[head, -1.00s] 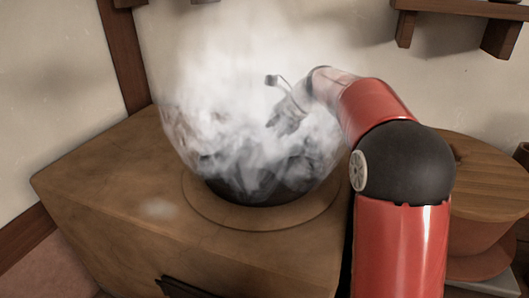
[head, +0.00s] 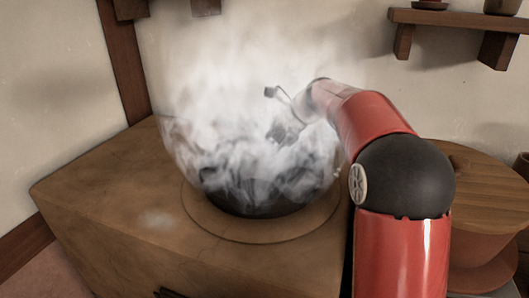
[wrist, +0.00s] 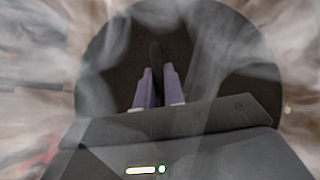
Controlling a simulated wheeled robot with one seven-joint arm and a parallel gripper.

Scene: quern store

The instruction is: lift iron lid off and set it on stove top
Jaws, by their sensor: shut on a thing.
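The iron lid (wrist: 215,85) shows in the wrist view as a dark round disc behind drifting steam. My gripper (wrist: 158,72) has its two purple fingers closed on the lid's narrow dark handle (wrist: 156,52). In the head view my gripper (head: 281,132) is above the stove, blurred by thick white steam. A dark rounded iron shape (head: 265,196), pot or lid, shows under the steam, inside a round collar (head: 262,233) on the stove top (head: 110,200). Steam hides the lid's edge, so I cannot tell whether it touches the pot.
The brown stove top is bare to the left and front of the collar. A round wooden cover (head: 485,185) on a reddish vessel stands at the right, behind my arm. A wall shelf (head: 460,22) with small vessels is at the upper right. Plastered wall stands behind.

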